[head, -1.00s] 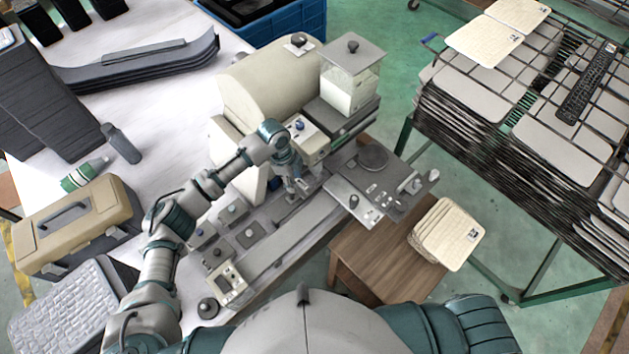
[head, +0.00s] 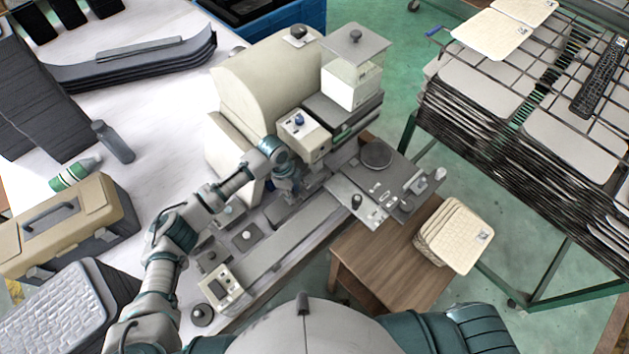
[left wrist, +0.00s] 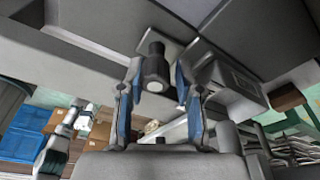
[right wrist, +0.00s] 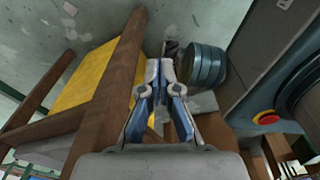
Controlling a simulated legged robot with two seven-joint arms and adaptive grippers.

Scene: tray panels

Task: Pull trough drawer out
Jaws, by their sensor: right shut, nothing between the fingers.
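A dark knob with a pale round end (left wrist: 154,72) sticks out from a grey plate in the left wrist view. I cannot tell for sure whether it belongs to the trough drawer. My left gripper (left wrist: 158,82) is open, with one finger on each side of the knob and small gaps showing. In the head view, my left gripper (head: 289,194) is low beside the cream machine (head: 255,95), above its grey bed, and its fingertips are hard to make out. My right gripper (right wrist: 160,72) is shut and empty, away from the machine, near brown wooden bars.
A control box (head: 303,137) and clear hopper (head: 352,80) stand on the machine. A small panel box (head: 221,288) lies near the bed's front. A wooden stool (head: 380,262) holding pale panels (head: 457,237) stands right. A loaded rack (head: 490,110) is beyond it.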

